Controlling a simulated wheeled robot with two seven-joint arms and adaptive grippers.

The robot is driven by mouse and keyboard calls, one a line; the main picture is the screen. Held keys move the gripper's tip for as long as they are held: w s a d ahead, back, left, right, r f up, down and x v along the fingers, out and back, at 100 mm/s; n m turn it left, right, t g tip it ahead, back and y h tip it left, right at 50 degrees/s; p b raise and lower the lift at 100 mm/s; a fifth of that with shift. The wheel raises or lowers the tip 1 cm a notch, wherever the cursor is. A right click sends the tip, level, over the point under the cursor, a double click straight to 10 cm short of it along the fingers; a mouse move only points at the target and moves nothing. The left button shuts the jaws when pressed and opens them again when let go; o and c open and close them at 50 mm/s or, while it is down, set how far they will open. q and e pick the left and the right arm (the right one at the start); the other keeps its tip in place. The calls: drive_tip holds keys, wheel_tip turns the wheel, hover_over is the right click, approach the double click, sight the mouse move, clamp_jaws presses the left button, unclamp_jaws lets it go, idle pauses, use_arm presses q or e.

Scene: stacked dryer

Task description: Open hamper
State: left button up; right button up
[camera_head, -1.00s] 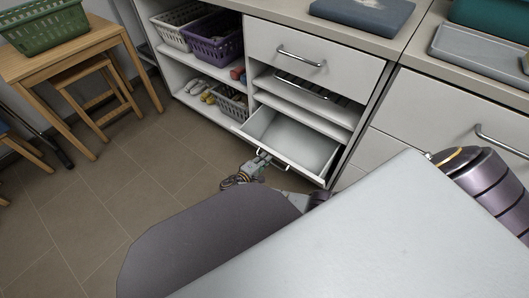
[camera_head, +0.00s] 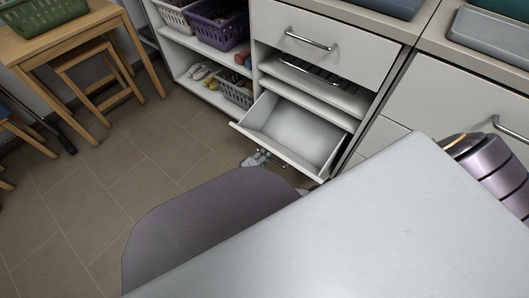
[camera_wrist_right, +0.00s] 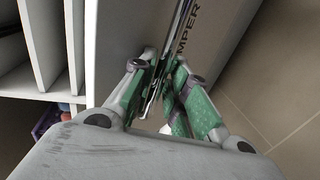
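The hamper (camera_head: 300,128) is the white pull-out bin at the bottom of the cabinet column. It stands open, its front tilted outward and its pale inside showing. In the right wrist view its front panel (camera_wrist_right: 205,20) carries lettering that reads "MPER", and a metal bar handle (camera_wrist_right: 183,22) runs along it. My right gripper (camera_wrist_right: 163,80) has its green-padded fingers close together on either side of this bar, shut on it. In the head view only a small part of my right gripper (camera_head: 256,158) shows at the hamper's lower front edge. My left gripper is not in view.
Above the hamper are a slatted shelf (camera_head: 318,92) and a closed drawer (camera_head: 345,50). Shelves at left hold a purple basket (camera_head: 218,25) and shoes. A wooden table (camera_head: 75,35) with a stool stands at far left. Tiled floor (camera_head: 120,180) in front is clear.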

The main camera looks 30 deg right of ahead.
drive_tip(key=shift+r, duration=0.15)
drive_tip(key=shift+r, duration=0.1)
drive_tip(key=shift+w+a+r, duration=0.1)
drive_tip(key=shift+w+r, duration=0.05)
drive_tip(key=shift+r, duration=4.7)
clamp_jaws()
drive_tip(key=shift+f, duration=0.15)
